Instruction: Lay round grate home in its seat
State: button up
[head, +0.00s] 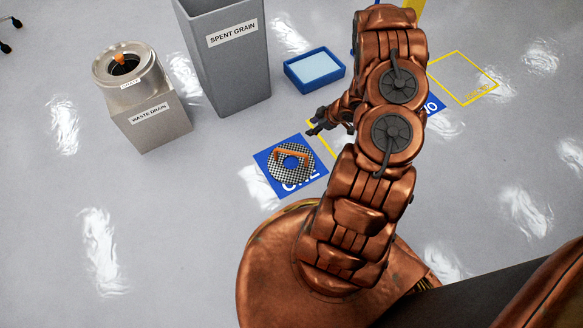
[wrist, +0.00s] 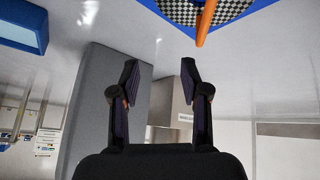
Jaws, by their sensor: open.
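The round grate (head: 284,169) is a checkered disc with a hole in its middle and an orange bar handle. It lies on a blue floor mat (head: 312,181) with white lettering. Part of the grate (wrist: 182,12) and its orange handle show at the top of the wrist view. The seat appears to be the round metal ring (head: 126,70) labelled GRATE on the WASTE DRAIN box (head: 152,121), with an orange item over its dark opening. My gripper (head: 318,128) is open and empty, beyond the grate and apart from it; its spread fingers (wrist: 160,85) show in the wrist view.
A tall grey SPENT GRAIN bin (head: 234,62) stands between the drain box and a blue tray (head: 315,68). A yellow floor outline (head: 463,77) and another blue mat (head: 434,104) lie to the right. The floor between mat and drain box is clear.

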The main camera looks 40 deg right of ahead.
aim_at(292, 152)
jog(key=a+f+y+b, duration=0.1)
jog(key=a+f, duration=0.1)
jog(key=s+a+f+y, duration=0.1)
jog(key=a+f, duration=0.1)
jog(key=s+a+f+y+b, duration=0.1)
jog(key=a+f, duration=0.1)
jog(key=f, duration=0.1)
jog(key=shift+t+b, duration=0.3)
jog(key=shift+b, duration=0.05)
jog(key=shift+b+x, duration=0.4)
jog(key=shift+x, duration=0.75)
jog(key=x, duration=0.1)
jog(key=b+x, duration=0.1)
jog(key=x, duration=0.1)
jog(key=b+x, duration=0.1)
jog(key=shift+d+f, duration=0.25)
jog(key=shift+f, duration=0.15)
jog(key=shift+w+a+f+b, duration=0.25)
jog(key=shift+b, duration=0.15)
grip_shut()
